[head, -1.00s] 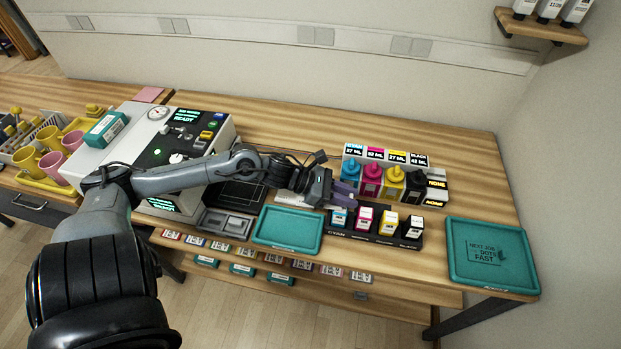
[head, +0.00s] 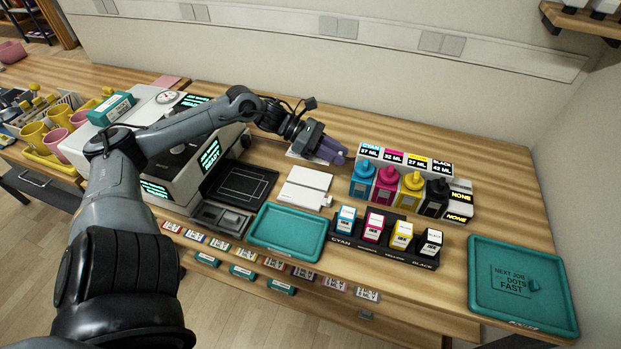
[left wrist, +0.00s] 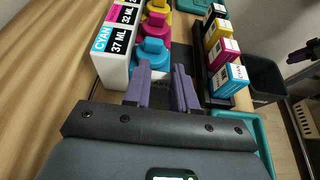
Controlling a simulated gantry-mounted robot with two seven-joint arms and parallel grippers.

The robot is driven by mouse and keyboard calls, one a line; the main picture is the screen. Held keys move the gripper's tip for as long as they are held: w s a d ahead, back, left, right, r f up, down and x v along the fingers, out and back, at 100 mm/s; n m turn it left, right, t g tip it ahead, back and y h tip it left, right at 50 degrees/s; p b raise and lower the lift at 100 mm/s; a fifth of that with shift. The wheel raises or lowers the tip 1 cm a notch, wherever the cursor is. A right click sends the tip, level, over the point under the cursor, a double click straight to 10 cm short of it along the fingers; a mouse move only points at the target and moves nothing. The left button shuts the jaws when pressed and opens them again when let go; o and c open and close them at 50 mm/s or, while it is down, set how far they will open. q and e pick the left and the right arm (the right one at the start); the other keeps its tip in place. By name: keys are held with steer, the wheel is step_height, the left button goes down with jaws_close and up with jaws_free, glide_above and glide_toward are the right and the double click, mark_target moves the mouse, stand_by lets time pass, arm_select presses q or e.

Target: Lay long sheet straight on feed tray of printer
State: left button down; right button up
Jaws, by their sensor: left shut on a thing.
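My left gripper is above the table, left of the ink bottles. In the left wrist view its two purple fingers (left wrist: 165,88) point toward the bottles. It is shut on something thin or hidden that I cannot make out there.
Ink bottles (head: 388,183) with labels stand right of the gripper. Small cartridges (head: 402,234) stand in a black rack in front. A teal tray (head: 288,232) lies before the printer, another (head: 525,285) at the right. The large grey machine is left. Table behind the gripper is clear.

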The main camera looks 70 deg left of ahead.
arm_select(q)
glide_above(333, 186)
step_height(333, 186, down, 5)
steer(key=shift+s+f, duration=0.1)
steer(key=shift+f+b, duration=0.35)
steer(key=shift+f, duration=1.8)
steer(key=shift+f, duration=0.15)
steer(key=shift+f, duration=0.1)
steer(key=c, duration=0.9)
jaws_free()
